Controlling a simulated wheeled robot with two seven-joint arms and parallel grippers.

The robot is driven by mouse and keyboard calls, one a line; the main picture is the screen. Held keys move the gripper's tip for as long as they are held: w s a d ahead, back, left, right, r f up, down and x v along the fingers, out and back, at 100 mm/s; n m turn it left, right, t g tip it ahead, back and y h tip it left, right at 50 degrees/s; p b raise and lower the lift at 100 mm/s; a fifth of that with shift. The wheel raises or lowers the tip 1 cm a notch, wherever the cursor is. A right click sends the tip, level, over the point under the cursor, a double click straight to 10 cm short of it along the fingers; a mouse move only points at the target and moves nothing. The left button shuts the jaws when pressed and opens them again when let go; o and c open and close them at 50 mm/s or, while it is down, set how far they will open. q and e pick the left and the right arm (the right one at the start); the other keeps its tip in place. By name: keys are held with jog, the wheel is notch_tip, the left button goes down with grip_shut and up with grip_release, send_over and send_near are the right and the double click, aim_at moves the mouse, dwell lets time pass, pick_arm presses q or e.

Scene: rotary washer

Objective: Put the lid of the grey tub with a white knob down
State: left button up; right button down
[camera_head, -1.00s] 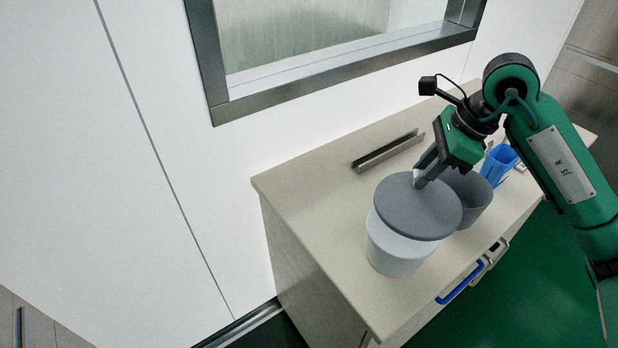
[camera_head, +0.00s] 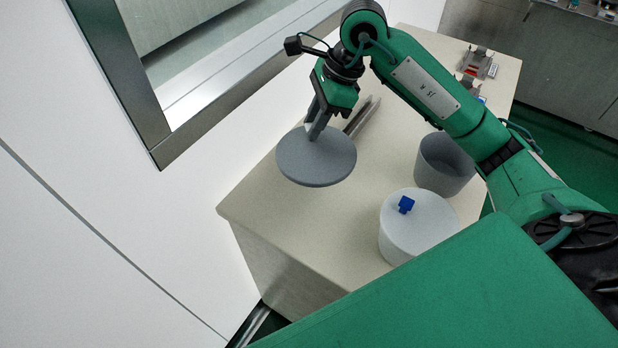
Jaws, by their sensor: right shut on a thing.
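The round grey lid (camera_head: 316,164) is at the left part of the counter. My right gripper (camera_head: 316,130) is above it, shut at its top where the knob would be; the fingers hide most of the knob. The lid looks nearly level, and I cannot tell whether it touches the counter. The grey tub (camera_head: 446,166) stands open to the right, under my right forearm, with no lid on it. My left gripper is not in view.
A whitish tub with a blue knob on its lid (camera_head: 416,230) stands in front of the grey tub. A metal rail (camera_head: 364,116) lies just behind the held lid. The counter (camera_head: 275,215) is bare in front of the lid. Small fixtures (camera_head: 478,66) stand at the far end.

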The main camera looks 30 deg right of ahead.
aim_at(339, 133)
notch_tip(339, 133, down, 17)
jog(key=p, duration=0.4)
jog(key=shift+r, duration=0.2)
jog(key=shift+f, duration=0.3)
jog(key=c, duration=1.2)
grip_release()
jog(key=shift+c, duration=0.2)
jog(key=shift+r, duration=0.15)
jog(key=shift+r, duration=0.15)
jog(key=b+v, duration=0.3)
jog(key=v, duration=0.7)
jog(key=shift+d+r, duration=0.2)
jog(key=shift+r, duration=0.15)
jog(key=shift+d+r, duration=0.15)
jog(key=shift+r, duration=0.35)
